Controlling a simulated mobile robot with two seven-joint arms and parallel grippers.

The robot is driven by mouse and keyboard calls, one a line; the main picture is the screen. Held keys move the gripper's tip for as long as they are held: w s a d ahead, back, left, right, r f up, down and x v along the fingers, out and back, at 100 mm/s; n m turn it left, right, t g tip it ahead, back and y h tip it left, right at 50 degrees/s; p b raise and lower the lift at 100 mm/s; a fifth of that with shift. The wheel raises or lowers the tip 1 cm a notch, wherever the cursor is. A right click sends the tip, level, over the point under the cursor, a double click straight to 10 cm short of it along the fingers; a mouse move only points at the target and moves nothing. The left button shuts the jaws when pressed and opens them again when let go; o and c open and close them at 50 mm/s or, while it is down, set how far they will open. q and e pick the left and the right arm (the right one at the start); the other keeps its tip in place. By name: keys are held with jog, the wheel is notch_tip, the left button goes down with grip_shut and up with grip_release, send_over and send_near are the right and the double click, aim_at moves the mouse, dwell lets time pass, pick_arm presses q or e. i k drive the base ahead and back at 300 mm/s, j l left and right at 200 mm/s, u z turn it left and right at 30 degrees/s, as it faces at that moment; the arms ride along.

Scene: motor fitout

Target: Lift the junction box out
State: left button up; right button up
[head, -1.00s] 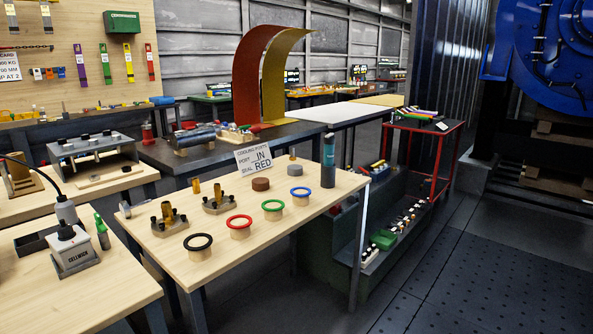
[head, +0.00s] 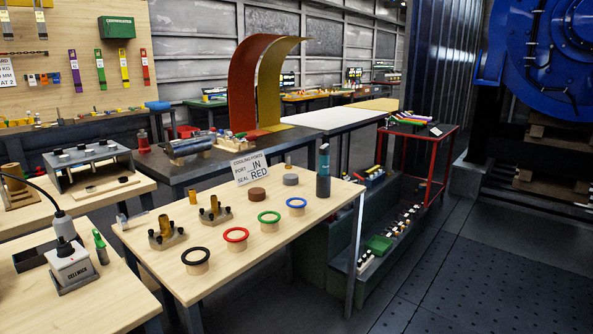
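No object in the head view is clearly marked as a junction box. A small green block-like thing (head: 377,245) sits low in a dark green stepped container (head: 322,262) beyond the light wooden table; it is too small to identify. A green box with a pale label (head: 116,27) hangs on the pegboard at upper left. A white box lettered CELLWICK (head: 71,267) with a cable stands on the near left table. I cannot tell which, if any, is the junction box. Neither of my grippers is in view.
A red-framed cart (head: 420,130) stands behind the container. A large blue machine (head: 545,60) is at upper right. The floor at lower right is clear.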

aim_at(75, 266)
jog(key=u, duration=1.3)
